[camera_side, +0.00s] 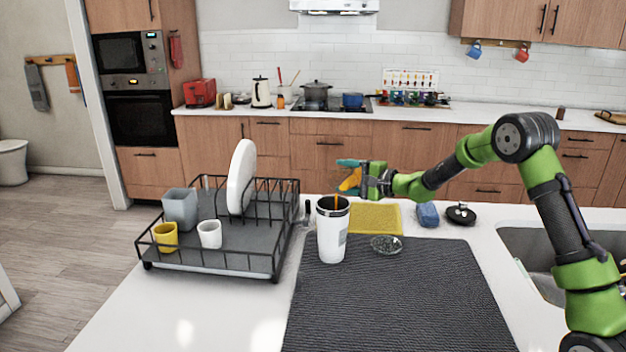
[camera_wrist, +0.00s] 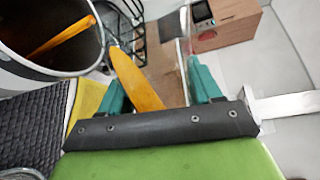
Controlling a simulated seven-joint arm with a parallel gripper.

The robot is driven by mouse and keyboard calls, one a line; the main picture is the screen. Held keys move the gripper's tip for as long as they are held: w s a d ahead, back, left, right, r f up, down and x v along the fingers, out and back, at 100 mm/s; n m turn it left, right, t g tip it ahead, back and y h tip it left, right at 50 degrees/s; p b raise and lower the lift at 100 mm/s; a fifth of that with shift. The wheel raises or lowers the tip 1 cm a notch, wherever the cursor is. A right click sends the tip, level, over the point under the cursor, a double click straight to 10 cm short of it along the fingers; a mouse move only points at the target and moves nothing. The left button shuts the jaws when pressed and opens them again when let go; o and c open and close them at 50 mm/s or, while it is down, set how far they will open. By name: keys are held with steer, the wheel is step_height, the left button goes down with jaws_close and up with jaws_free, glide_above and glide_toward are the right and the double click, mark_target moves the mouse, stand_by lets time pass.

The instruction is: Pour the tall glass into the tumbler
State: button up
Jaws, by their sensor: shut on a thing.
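The tumbler (camera_side: 332,238) is white with a dark rim and stands upright at the back left of the dark mat. Its open mouth (camera_wrist: 30,30) fills the upper left of the wrist view. My gripper (camera_side: 350,173) is above the tumbler and slightly to its right, turned sideways, its teal fingers shut on the tall glass. The glass (camera_wrist: 160,72) is clear and hard to make out; orange liquid (camera_wrist: 135,80) shows between the fingers (camera_wrist: 157,88), and it looks tipped. An orange streak (camera_side: 336,203) shows at the tumbler's mouth, like a stream running in. The fill level is hidden.
A black dish rack (camera_side: 262,262) with a plate and several cups stands left of the tumbler. A yellow cloth (camera_side: 376,219), a small glass dish (camera_side: 386,245) and a blue sponge (camera_side: 428,214) lie to the right. The mat's front (camera_side: 395,310) is clear.

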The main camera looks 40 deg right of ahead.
steer(key=shift+a, duration=0.15)
steer(key=shift+a+r+n, duration=0.15)
steer(key=shift+r+n, duration=0.35)
steer(key=shift+n, duration=0.4)
stand_by(0.4)
